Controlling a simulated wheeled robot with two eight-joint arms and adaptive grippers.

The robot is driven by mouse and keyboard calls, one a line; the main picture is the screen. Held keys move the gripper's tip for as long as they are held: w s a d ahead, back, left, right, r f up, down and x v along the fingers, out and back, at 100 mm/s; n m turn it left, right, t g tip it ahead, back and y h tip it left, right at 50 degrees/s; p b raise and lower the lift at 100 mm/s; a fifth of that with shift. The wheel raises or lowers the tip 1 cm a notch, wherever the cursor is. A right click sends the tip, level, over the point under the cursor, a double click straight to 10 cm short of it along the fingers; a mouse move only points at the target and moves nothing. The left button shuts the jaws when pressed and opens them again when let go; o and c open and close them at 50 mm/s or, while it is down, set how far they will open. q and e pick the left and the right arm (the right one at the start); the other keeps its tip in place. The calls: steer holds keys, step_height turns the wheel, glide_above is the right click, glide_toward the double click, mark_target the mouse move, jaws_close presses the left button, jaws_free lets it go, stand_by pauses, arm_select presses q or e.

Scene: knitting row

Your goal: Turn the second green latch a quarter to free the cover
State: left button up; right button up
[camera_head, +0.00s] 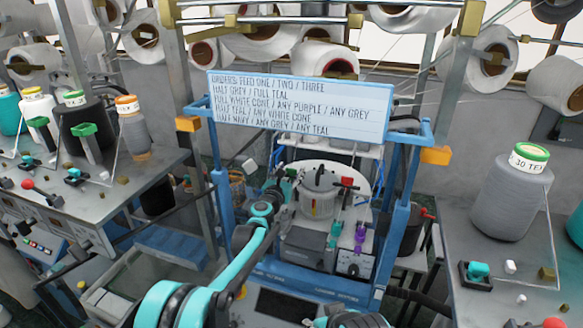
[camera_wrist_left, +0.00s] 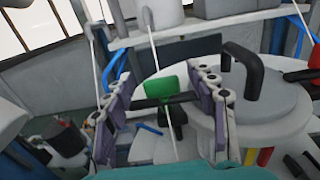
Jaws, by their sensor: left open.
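The round grey cover (camera_head: 318,190) with a black handle sits on a pale disc of the machine in the blue frame. In the left wrist view the cover (camera_wrist_left: 252,120) and its bent handle are at right. A green latch (camera_wrist_left: 160,90) on a black arm stands at the disc's edge; a small green part (camera_head: 291,172) shows there in the head view. My left gripper (camera_head: 280,193) is at the cover's left side. In the wrist view its two fingers (camera_wrist_left: 158,100) are open and appear on either side of the green latch; contact cannot be told.
A red-capped part (camera_head: 347,182) stands at the cover's right, with teal and purple parts (camera_head: 360,236) in front. A sign (camera_head: 300,106) spans the blue frame above. Thin white yarns cross near my left gripper. Cones stand on side tables.

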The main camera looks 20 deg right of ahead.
arm_select(q)
steer(key=shift+w+d, duration=0.3)
steer(key=shift+w, duration=0.15)
steer(key=c, duration=1.2)
steer(key=shift+w+a+m+g+h+b, duration=0.1)
steer(key=shift+a+m+g+h+b, duration=0.05)
steer(key=shift+m+g+h+b, duration=0.75)
steer(key=shift+m+g+h, duration=0.8)
steer(key=shift+g+h, duration=0.1)
steer(key=shift+h, duration=0.2)
steer(key=shift+r+m+g+h+b, duration=0.1)
steer(key=shift+m+g+h+b, duration=0.25)
steer(key=shift+m+g+h, duration=0.35)
steer(key=o, duration=1.2)
